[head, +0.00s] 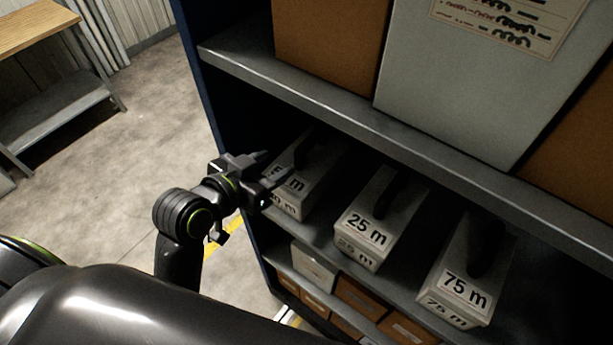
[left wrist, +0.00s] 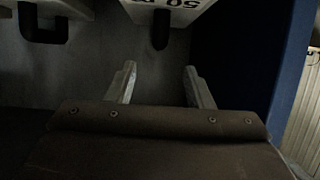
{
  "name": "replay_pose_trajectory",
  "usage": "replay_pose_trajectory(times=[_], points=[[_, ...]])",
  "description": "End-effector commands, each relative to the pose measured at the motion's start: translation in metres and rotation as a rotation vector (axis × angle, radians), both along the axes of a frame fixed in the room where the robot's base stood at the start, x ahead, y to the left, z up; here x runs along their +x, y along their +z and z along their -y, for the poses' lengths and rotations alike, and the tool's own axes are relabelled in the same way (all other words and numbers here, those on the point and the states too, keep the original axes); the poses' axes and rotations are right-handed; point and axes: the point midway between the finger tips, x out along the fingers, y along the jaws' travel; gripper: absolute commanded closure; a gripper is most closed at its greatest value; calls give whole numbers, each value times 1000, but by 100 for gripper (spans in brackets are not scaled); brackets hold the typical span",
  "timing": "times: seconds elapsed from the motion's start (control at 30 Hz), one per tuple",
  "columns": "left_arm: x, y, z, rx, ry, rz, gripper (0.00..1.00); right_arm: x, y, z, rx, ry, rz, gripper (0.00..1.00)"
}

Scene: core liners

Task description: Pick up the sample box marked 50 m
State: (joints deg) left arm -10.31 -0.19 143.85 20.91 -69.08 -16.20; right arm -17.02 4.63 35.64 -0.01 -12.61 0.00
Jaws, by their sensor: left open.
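The 50 m sample box (head: 316,187) is a pale box with a dark handle on top, at the left end of the middle shelf. In the head view my left gripper (head: 278,168) covers part of its label. In the left wrist view the 50 m box (left wrist: 185,10) shows at the top edge, its label upside down and cut off, with its dark handle (left wrist: 160,30) hanging into view. My left gripper (left wrist: 160,75) is open, its fingers apart with nothing between them. The handle lies beyond the fingertips. My right gripper is in neither view.
The 25 m box (head: 372,228) and the 75 m box (head: 463,285) stand to the right on the same shelf. The upper shelf edge (head: 390,125) runs above, carrying larger boxes. A blue shelf upright (left wrist: 232,55) is close on the right in the left wrist view.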

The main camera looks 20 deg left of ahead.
Motion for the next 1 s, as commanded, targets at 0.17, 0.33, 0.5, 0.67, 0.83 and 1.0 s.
replay_pose_trajectory(times=[0.17,0.33,0.5,0.67,0.83,1.0], points=[[15,-11,5,-1,0,4,53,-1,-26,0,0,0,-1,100],[25,-16,8,0,0,3,53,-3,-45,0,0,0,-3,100],[35,-20,12,-1,2,4,53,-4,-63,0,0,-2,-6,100],[62,-26,21,-3,2,-3,53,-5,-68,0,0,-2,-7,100],[74,-32,25,-2,2,-3,53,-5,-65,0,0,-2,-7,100],[81,-34,27,-2,2,-3,53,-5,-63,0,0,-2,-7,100]])
